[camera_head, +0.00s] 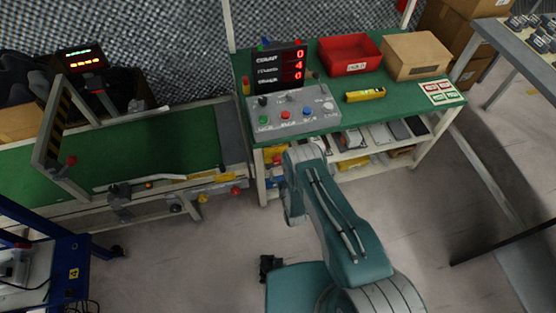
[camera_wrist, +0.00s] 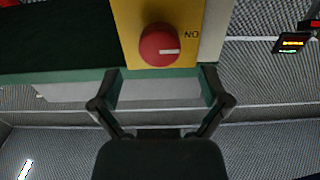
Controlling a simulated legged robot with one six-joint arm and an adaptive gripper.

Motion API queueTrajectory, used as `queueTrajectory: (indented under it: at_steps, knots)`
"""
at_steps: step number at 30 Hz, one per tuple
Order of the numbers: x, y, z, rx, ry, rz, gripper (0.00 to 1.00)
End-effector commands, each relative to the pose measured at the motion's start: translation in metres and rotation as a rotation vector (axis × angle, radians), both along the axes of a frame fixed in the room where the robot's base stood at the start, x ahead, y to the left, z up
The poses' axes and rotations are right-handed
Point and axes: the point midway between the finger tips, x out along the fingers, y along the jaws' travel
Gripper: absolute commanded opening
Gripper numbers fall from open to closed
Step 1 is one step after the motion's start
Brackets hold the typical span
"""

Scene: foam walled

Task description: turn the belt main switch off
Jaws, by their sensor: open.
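The switch is a round red knob (camera_wrist: 160,45) with a short white mark pointing right. It sits on a yellow plate (camera_wrist: 130,20) whose "ON" label, upside down, is to the right of the knob. My gripper (camera_wrist: 160,74) is open, its two fingers spread just below the knob and the lower edge of the plate in the wrist view. Nothing is between the fingers, and they appear apart from the knob. In the head view, my fingertips cannot be made out, and the switch cannot be picked out for certain.
A conveyor with a green belt (camera_head: 150,151) runs along the left. A green bench (camera_head: 405,75) carries a grey control box (camera_head: 295,125), a counter display (camera_head: 280,68), a red bin (camera_head: 350,55) and a cardboard box (camera_head: 415,55). The floor at front left is partly clear.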

Motion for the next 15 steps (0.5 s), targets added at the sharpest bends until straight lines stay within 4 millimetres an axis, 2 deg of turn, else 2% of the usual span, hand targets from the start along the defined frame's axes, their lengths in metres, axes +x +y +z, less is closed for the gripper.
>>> queueTrajectory:
  at_steps: [1,6,10,15]
  knots:
    - [0.01,0.003,0.0,0.001,-0.003,0.0,0.96]
    - [0.034,0.01,0.0,0.0,-0.001,0.0,0.96]
    - [0.044,0.013,0.0,0.0,0.001,0.0,0.96]
    - [0.048,0.014,0.0,0.0,0.001,0.0,0.96]
